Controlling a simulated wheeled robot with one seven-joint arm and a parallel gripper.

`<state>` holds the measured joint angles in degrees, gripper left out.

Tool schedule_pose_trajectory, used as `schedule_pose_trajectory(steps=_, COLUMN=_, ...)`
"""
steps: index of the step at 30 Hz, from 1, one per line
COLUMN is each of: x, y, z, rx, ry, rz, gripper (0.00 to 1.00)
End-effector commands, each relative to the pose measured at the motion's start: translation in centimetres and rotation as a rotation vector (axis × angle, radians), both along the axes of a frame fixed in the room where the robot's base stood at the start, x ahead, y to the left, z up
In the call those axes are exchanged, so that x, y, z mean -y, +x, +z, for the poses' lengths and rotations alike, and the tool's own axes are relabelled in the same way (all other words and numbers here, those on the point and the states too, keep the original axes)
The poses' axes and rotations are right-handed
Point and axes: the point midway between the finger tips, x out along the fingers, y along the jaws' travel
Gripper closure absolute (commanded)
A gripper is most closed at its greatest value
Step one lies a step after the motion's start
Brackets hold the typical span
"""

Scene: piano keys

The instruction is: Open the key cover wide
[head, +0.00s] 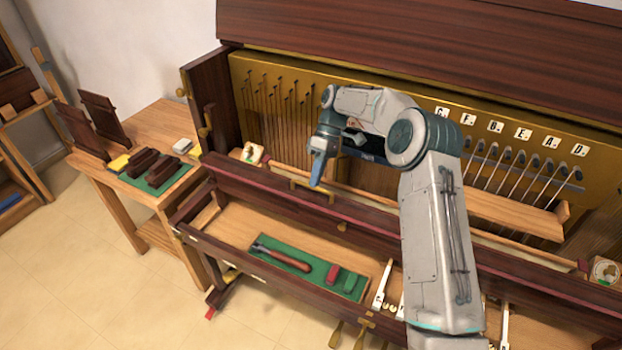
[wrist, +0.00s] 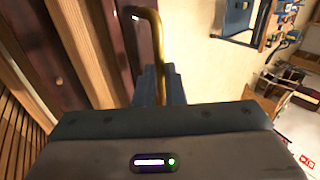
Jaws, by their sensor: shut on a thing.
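The key cover (head: 262,187) is a long dark wood board with a reddish edge, running across the front of the piano. It looks raised above the key bed, but I cannot tell its exact angle. A brass bar handle (head: 300,187) is fixed on it; in the wrist view the handle (wrist: 157,35) curves up from between the blue-grey fingers. My gripper (head: 318,182) is shut on the handle, and the wrist view shows the gripper (wrist: 160,85) from behind. The fingertips and the held part of the handle are partly hidden.
Below the cover, the key bed (head: 235,225) holds a green tray (head: 320,274) with a tool and small blocks, plus several loose white keys (head: 382,285). A side table (head: 155,117) stands left. Lettered tiles (head: 494,127) line the piano's upper part. Floor is clear front left.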

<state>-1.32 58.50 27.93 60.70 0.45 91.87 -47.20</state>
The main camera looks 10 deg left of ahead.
Motion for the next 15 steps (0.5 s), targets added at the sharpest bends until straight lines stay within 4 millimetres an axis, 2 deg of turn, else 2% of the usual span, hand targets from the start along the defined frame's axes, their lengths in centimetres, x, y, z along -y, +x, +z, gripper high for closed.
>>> schedule_pose_trajectory(steps=1, x=1.02, y=0.20, z=-2.32, rx=-0.008, ry=-0.028, rz=-0.008, gripper=1.00)
schedule_pose_trajectory(steps=7, x=1.01, y=0.50, z=-2.74, rx=-0.014, ry=-0.029, rz=-0.007, gripper=1.00)
schedule_pose_trajectory(steps=9, x=0.99, y=0.60, z=-2.85, rx=-0.015, ry=-0.029, rz=-0.006, gripper=0.74)
schedule_pose_trajectory(steps=10, x=0.97, y=0.63, z=-2.88, rx=-0.016, ry=-0.029, rz=-0.005, gripper=0.67)
schedule_pose_trajectory(steps=15, x=0.61, y=-0.04, z=-2.36, rx=-0.011, ry=-0.029, rz=0.000, gripper=0.67)
